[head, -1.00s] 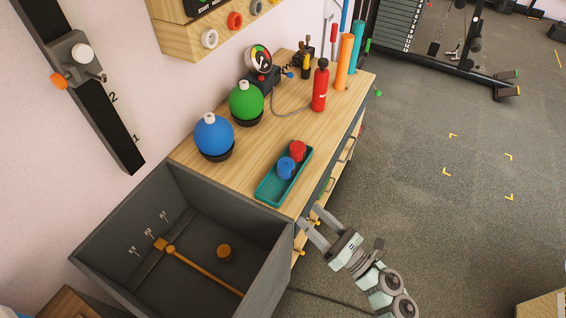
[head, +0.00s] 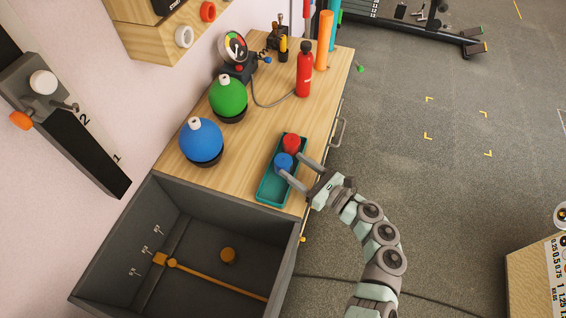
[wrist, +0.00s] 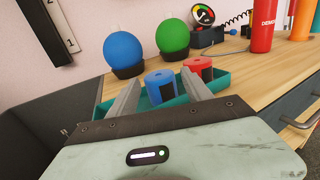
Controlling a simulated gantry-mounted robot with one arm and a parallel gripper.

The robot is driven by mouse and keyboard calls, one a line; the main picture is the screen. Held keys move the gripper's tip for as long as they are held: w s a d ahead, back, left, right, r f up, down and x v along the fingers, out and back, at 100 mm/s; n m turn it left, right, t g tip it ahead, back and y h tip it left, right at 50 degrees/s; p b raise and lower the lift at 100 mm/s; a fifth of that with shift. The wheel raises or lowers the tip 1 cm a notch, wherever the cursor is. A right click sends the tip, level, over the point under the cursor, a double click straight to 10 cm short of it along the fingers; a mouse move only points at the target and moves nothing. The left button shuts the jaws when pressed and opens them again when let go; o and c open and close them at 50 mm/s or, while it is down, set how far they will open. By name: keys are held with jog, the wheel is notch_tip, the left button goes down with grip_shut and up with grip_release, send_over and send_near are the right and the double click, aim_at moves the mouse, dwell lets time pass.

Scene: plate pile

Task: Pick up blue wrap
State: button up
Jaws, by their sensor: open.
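The blue wrap (head: 284,164) is a small blue roll in a teal tray (head: 267,196) on the wooden bench. A red roll (head: 291,143) stands right beside it in the same tray. My gripper (head: 293,169) is open, with its fingers reaching over the tray from the right. In the wrist view the blue wrap (wrist: 160,86) shows between the two finger tips, beyond them, with a dark patch on its side. The red roll (wrist: 197,68) is farther right, partly behind the right finger. I cannot tell whether a finger touches the blue wrap.
Blue (head: 201,141) and green (head: 229,97) balls stand on dark bases left of the tray. A red bottle (head: 304,72) stands farther back. A deep grey bin (head: 168,270) adjoins the bench's front. The floor at right is mostly clear.

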aim_at(290, 165)
jog(key=p+x, duration=0.1)
jog(key=x, duration=0.4)
jog(key=shift+s+f, duration=0.1)
jog(key=shift+s, duration=0.05)
jog(key=shift+c, duration=0.2)
jog(key=c, duration=1.1)
